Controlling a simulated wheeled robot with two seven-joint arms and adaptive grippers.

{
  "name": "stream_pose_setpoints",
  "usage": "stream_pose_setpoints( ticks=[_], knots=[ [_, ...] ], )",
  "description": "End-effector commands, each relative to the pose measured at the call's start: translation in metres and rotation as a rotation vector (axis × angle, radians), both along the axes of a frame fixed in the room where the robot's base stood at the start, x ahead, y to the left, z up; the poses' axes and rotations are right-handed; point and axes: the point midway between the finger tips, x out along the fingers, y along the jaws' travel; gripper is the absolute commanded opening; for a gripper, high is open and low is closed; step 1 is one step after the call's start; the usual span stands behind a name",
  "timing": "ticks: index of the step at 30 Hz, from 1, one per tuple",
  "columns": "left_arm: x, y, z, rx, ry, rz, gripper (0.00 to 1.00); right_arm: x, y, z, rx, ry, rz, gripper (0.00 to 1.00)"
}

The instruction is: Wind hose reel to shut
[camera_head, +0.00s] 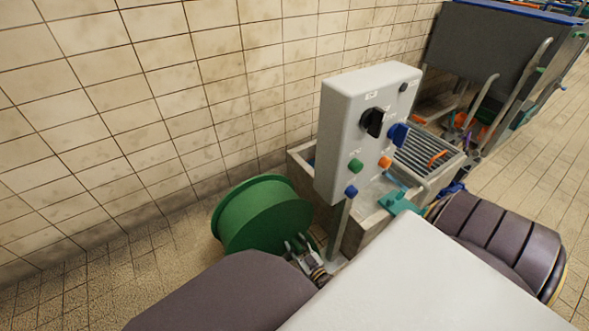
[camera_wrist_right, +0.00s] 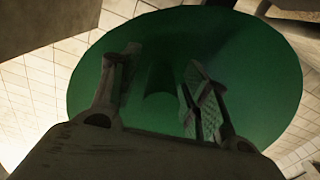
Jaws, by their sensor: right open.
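The hose reel is a large green drum (camera_head: 262,217) on the floor by the tiled wall, left of a grey control box. My right gripper (camera_head: 298,243) is at the lower right of the drum's near face, with its fingers toward it. In the right wrist view the round green face (camera_wrist_right: 245,65) fills most of the picture behind the two spread fingers (camera_wrist_right: 158,82). A darker green shape shows between the fingers; I cannot tell whether it is a handle or a shadow. The gripper is open, and no clear contact shows. My left gripper is not in view.
The grey control box (camera_head: 335,135) stands on a post close to the right of the reel. Behind it is a stone trough (camera_head: 362,222) with a grate (camera_head: 425,153). A dark bin (camera_head: 487,45) stands farther back. Tiled floor at the left is clear.

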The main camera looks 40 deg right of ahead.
Motion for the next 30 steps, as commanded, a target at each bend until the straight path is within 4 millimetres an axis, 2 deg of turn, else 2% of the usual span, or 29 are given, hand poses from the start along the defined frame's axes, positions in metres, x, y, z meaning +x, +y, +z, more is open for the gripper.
stream_pose_setpoints(
  ticks=[6,17,30],
  knots=[
    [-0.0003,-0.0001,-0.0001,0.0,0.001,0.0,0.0,0.0001,0.0,0.0001,0.0,0.0,0.0,0.46],
    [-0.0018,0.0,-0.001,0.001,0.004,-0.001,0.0,0.0001,0.0002,0.0001,0.0,0.0,0.0,0.0],
    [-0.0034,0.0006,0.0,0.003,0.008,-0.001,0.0,0.0,0.0,0.0019,-0.012,0.0,0.001,0.0]
  ],
)
